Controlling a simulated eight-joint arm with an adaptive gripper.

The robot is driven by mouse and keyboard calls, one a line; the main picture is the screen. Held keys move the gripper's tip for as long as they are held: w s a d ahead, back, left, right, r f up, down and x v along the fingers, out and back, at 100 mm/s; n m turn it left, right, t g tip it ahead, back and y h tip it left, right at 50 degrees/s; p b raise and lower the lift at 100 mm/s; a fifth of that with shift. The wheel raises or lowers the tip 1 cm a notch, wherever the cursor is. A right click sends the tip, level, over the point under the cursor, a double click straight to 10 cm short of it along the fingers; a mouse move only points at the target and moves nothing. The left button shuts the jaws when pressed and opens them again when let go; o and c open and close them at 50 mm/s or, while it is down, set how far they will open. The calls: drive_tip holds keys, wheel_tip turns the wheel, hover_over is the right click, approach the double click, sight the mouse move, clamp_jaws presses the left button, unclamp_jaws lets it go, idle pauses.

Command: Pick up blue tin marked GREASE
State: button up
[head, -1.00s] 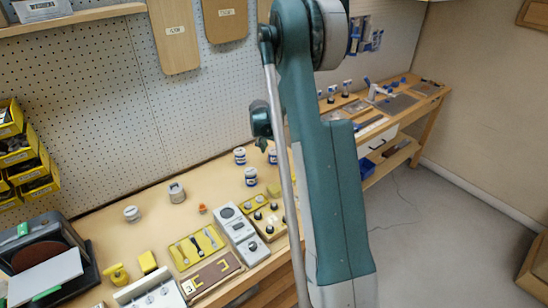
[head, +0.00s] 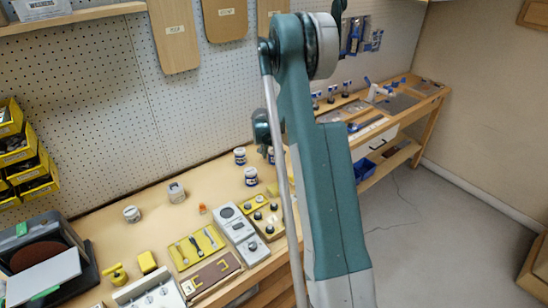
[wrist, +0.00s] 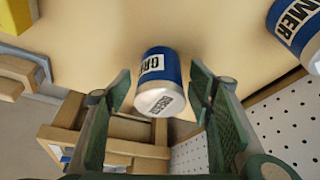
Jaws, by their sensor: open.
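The blue tin (wrist: 172,66) has a white band with dark letters starting "GRE" and a white labelled end. It is in the middle of the wrist view. My gripper (wrist: 160,98) is open, with one green finger on each side of this tin and visible gaps between.
Another blue tin, marked "...MER" (wrist: 297,28), is at the upper right of the wrist view. On the bench (head: 160,208) are a grey meter (head: 238,232), a yellow control box (head: 262,216) and a yellow tool tray (head: 197,247). A pegboard (head: 110,110) stands behind.

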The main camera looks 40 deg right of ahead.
sight(274, 150)
idle(0.3)
drive_tip(key=c, duration=1.1)
drive_tip(key=shift+r, duration=0.1)
drive_tip(key=shift+r+p, duration=0.45)
drive_tip(key=shift+r, duration=4.5)
